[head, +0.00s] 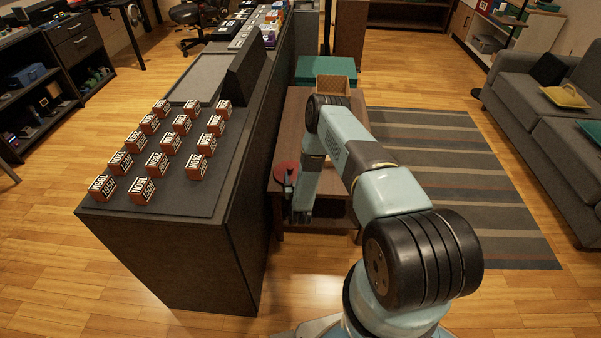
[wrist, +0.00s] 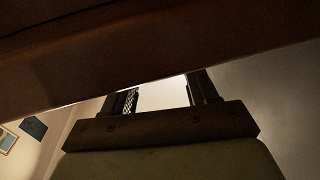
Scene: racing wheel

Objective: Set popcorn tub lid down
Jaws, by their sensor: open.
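A dark red round piece, which looks like the popcorn tub lid (head: 286,171), shows at the left edge of the low brown table (head: 292,132) in the head view. My forearm hangs down just right of it, and a dark part at the arm's end overlaps it. In the wrist view, my gripper (wrist: 164,92) is open, its two dark fingers spread with a bright gap between them. A broad brown surface (wrist: 150,55) crosses in front of the fingers and hides their tips. I cannot tell whether it is the lid or the table, or whether the fingers touch it.
A long dark counter (head: 215,232) with several orange-and-white boxes (head: 142,188) stands close to the left of my arm. A woven basket (head: 333,85) is at the table's far end. A striped rug (head: 450,165) and grey sofa (head: 550,115) lie right.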

